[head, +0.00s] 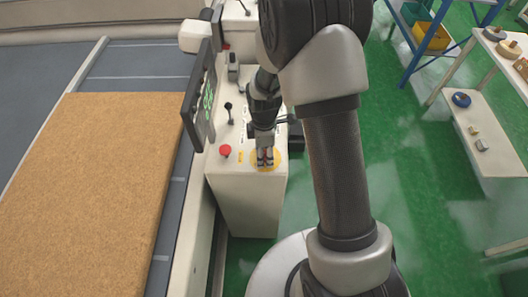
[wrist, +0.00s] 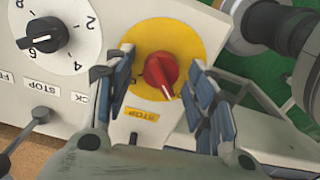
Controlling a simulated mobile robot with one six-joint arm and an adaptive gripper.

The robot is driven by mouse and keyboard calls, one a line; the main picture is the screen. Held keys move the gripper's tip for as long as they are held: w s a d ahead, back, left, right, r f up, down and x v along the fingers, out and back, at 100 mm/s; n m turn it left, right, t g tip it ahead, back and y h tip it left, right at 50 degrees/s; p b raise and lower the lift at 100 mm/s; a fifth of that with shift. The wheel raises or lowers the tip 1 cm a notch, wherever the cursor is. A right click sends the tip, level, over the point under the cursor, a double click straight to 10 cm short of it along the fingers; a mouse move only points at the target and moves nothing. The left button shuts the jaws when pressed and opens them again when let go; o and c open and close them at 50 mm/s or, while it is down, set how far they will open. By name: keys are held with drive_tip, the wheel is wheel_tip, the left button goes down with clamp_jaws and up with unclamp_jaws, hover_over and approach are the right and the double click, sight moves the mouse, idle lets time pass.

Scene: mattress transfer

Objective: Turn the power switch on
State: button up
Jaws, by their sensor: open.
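The power switch is a red rotary knob (wrist: 161,72) on a round yellow plate (wrist: 190,37), seen in the wrist view. A white line on the knob points toward the bottom of that view. My gripper (wrist: 165,92) is open, with one finger on each side of the red knob. I cannot tell whether the fingers touch it. In the head view my gripper (head: 264,160) is over the yellow plate (head: 277,158) at the front of the white control console (head: 240,205), and it hides most of the knob.
A red mushroom button (head: 225,150), a black lever (head: 229,110) and a tilted screen (head: 203,98) are left of my gripper. A black numbered dial (wrist: 42,36) is beside the yellow plate. A brown mattress (head: 90,180) lies on the conveyor at left. Shelves (head: 485,130) stand at right.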

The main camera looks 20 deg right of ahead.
drive_tip(key=shift+c, duration=0.2)
drive_tip(key=c, duration=1)
drive_tip(key=shift+m, duration=0.3)
drive_tip(key=m, duration=0.3)
drive_tip(key=shift+w+m, duration=0.1)
drive_tip(key=shift+m, duration=0.3)
drive_tip(key=m, duration=0.4)
drive_tip(key=shift+d+m, duration=0.1)
drive_tip(key=shift+m, duration=0.2)
drive_tip(key=m, duration=0.8)
drive_tip(key=shift+d+m, duration=0.1)
drive_tip(key=shift+m, duration=0.5)
